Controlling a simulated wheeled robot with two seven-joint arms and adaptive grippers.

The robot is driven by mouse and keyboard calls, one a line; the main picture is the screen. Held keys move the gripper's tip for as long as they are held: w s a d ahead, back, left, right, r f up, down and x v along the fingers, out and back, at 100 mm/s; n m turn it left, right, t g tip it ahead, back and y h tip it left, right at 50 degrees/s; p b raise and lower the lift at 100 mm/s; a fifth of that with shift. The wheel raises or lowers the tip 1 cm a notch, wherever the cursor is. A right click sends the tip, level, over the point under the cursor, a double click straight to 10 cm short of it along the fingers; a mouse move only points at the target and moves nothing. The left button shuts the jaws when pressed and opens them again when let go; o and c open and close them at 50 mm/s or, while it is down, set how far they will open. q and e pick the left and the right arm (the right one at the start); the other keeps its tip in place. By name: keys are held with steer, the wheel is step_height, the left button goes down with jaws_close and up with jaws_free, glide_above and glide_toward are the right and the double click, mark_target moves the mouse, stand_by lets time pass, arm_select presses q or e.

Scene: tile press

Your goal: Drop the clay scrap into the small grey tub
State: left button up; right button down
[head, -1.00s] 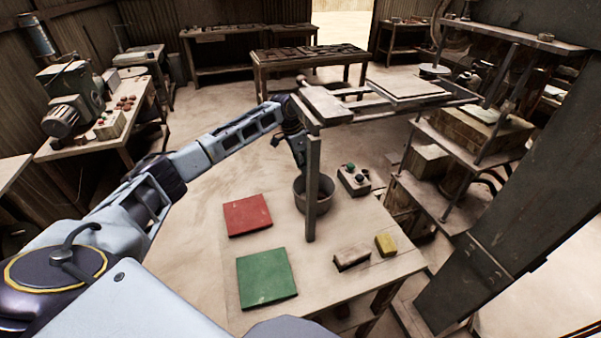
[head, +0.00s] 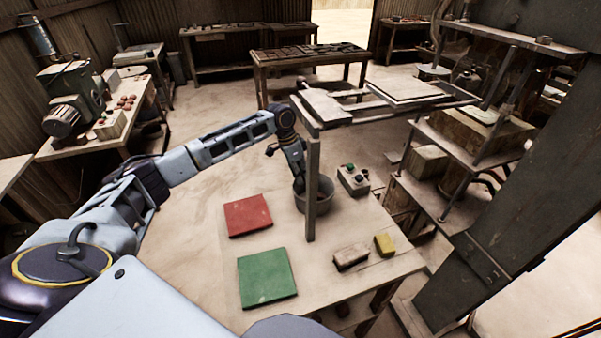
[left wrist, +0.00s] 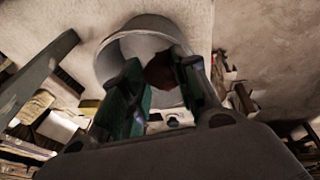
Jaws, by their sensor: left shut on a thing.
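The small grey tub (head: 322,206) stands on the work table, partly behind an upright post in the head view. It also shows in the left wrist view (left wrist: 112,60), with its open mouth facing the camera. My left gripper (head: 298,178) points down at the tub's mouth, on the left of the post. In the left wrist view its two green-padded fingers (left wrist: 160,92) are closed on the reddish-brown clay scrap (left wrist: 160,70). The scrap appears over the tub's opening; its exact height is hard to tell. My right gripper is out of view.
The post (head: 312,215) of the press frame (head: 395,107) stands close beside the gripper. A red square (head: 247,216), a green square (head: 267,277), a brownish block (head: 351,257), a yellow block (head: 384,245) and a button box (head: 353,180) lie around the tub on the table (head: 215,250).

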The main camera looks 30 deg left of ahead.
arm_select(q)
steer(key=shift+f+p, duration=0.3)
steer(key=shift+f, duration=0.3)
stand_by(0.3)
steer(key=o, duration=1)
steer(key=shift+c, duration=0.2)
steer(key=shift+r, duration=0.25)
steer(key=shift+r+b, duration=0.4)
steer(key=shift+r, duration=0.05)
steer(key=b+v, duration=0.1)
steer(key=v, duration=1.1)
steer(key=shift+s+f, duration=0.1)
